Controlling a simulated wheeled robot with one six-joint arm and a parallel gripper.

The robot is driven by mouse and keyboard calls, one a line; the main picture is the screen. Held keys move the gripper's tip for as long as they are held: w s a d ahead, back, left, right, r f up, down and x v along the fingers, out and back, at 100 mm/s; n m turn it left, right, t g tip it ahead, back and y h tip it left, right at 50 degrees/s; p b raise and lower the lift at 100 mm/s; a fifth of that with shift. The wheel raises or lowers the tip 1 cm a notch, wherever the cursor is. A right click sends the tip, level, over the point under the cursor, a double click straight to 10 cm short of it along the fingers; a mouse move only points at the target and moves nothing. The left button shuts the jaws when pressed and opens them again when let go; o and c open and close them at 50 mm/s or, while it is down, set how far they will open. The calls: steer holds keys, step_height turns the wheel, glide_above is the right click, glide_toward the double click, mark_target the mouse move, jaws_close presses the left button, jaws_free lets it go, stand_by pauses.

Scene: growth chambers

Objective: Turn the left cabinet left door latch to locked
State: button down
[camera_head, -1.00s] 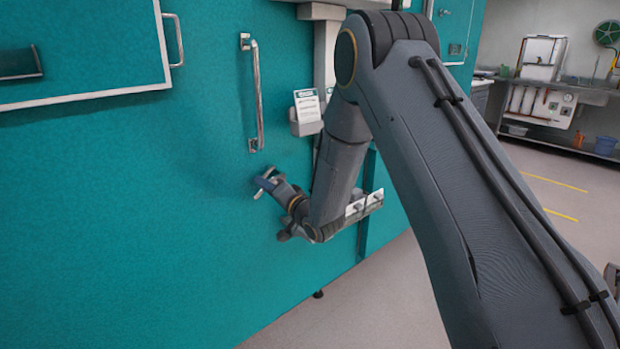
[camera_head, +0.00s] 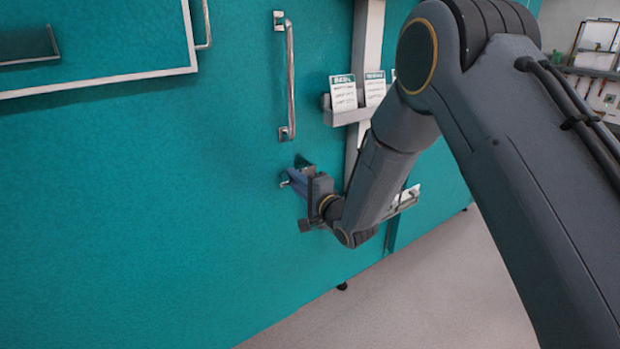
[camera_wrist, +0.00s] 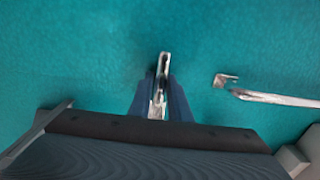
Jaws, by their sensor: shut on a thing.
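The teal left door (camera_head: 180,200) fills most of the head view. Its small metal latch (camera_wrist: 162,68) shows in the wrist view between my two blue fingers. My gripper (camera_wrist: 160,95) is shut on the latch, whose far end sticks out past the fingertips. In the head view my gripper (camera_head: 297,180) meets the door just below the long metal handle (camera_head: 290,80), and the latch is mostly hidden by the fingers. I cannot tell from the frames which setting the latch is at.
The handle's end also shows in the wrist view (camera_wrist: 275,98), right of my fingers and apart from them. A card holder (camera_head: 345,117) with two cards is on the pale post (camera_head: 365,60) right of the handle. Open floor (camera_head: 430,290) lies at the lower right.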

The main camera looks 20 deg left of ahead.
stand_by(0.3)
steer(key=c, duration=1.7)
jaws_free()
steer(key=shift+o, duration=0.2)
steer(key=v, duration=0.7)
steer(key=shift+s+d, duration=0.2)
steer(key=shift+d, duration=0.1)
